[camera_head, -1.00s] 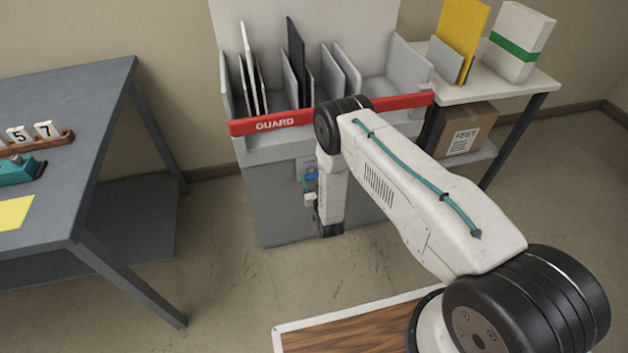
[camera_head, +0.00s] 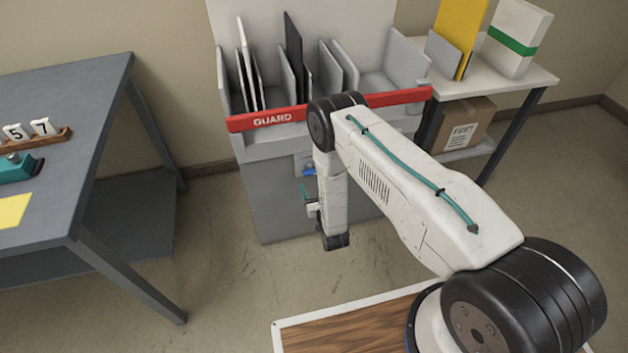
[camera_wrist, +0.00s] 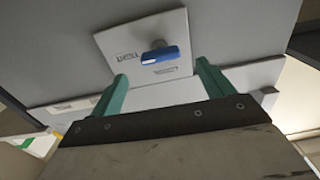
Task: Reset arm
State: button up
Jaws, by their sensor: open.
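A blue knob (camera_wrist: 160,54) sits on a white labelled plate (camera_wrist: 130,42) on the grey machine front in the wrist view. The knob (camera_head: 309,171) also shows in the head view, below the red guard bar. My gripper (camera_wrist: 162,70) is open, its two teal fingers apart and nothing between them. The fingers point toward the plate, and the knob appears beyond their tips, apart from them. In the head view my gripper (camera_head: 305,194) is small and partly hidden by my wrist, just below the knob.
The red guard bar (camera_head: 273,119) crosses the machine front below slots holding panels. A grey table (camera_head: 75,110) stands left with number tiles (camera_head: 28,130) and a teal device (camera_head: 15,168). A shelf table (camera_head: 520,85) with a carton (camera_head: 462,122) stands right. Floor between is clear.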

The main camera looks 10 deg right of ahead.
jog(key=shift+s, duration=0.75)
